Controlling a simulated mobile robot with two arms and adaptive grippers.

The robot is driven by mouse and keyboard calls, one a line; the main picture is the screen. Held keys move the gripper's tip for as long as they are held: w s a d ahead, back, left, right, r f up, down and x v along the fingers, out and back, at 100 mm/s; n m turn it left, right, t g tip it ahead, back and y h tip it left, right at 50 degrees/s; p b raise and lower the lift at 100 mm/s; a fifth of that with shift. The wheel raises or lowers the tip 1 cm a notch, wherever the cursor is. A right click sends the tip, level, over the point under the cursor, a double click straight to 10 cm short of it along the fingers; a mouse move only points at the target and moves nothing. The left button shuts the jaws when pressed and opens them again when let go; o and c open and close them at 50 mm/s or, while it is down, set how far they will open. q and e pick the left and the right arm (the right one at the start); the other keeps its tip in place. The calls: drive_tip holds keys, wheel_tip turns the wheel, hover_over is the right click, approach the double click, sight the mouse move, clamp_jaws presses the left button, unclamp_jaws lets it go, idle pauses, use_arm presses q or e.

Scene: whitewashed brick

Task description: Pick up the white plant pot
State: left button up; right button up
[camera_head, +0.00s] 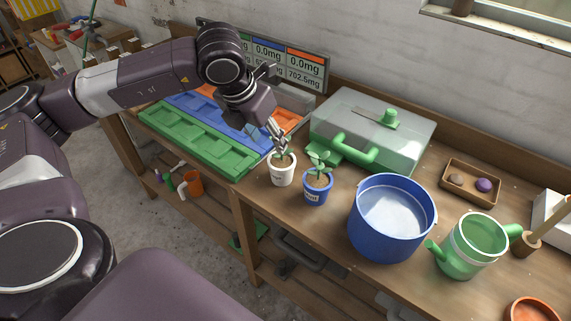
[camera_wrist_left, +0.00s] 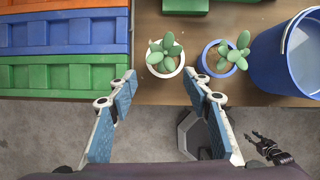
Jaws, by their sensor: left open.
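The white plant pot (camera_head: 282,174) with a small green succulent stands upright on the wooden bench near its front edge. In the left wrist view the white pot (camera_wrist_left: 153,69) lies just beyond my fingertips, roughly between their lines. My left gripper (camera_head: 279,140) is at the pot's plant in the head view, its fingers partly hidden. In the left wrist view the left gripper (camera_wrist_left: 160,84) is open, with nothing between its fingers. What seems to be my right gripper (camera_wrist_left: 268,147) shows small and dark below the bench edge; its jaw state is unclear.
A blue plant pot (camera_head: 317,188) stands close to the white pot's right. A blue bucket (camera_head: 384,239) and a green watering can (camera_head: 468,247) are farther right. Colored trays (camera_head: 196,139) lie left, and a green toolbox (camera_head: 367,133) behind. Bare floor lies in front of the bench.

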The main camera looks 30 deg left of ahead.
sight(282, 161)
use_arm(q)
drive_tip(key=shift+w+d+f+p, duration=0.2)
drive_tip(key=shift+w+f, duration=0.4)
drive_tip(key=shift+w, duration=0.05)
drive_tip(key=shift+w+d+f+p, duration=0.15)
drive_tip(key=shift+w+d+f, duration=0.05)
drive_tip(key=shift+w+f, duration=0.4)
drive_tip(key=p+x, duration=0.2)
drive_tip(key=x, duration=0.2)
drive_tip(key=shift+w+d+f+p, duration=0.1)
drive_tip(key=shift+f+p, duration=0.15)
drive_tip(key=shift+p, duration=0.1)
drive_tip(key=shift+w+f, duration=0.3)
drive_tip(key=shift+f, duration=0.05)
drive_tip(key=shift+s+r, duration=0.1)
drive_tip(key=shift+s, duration=0.1)
drive_tip(key=c, duration=0.4)
clamp_jaws()
use_arm(e)
drive_tip(key=r, duration=0.1)
drive_tip(key=w+r, duration=0.1)
drive_tip(key=r, duration=0.1)
drive_tip(key=shift+r, duration=0.2)
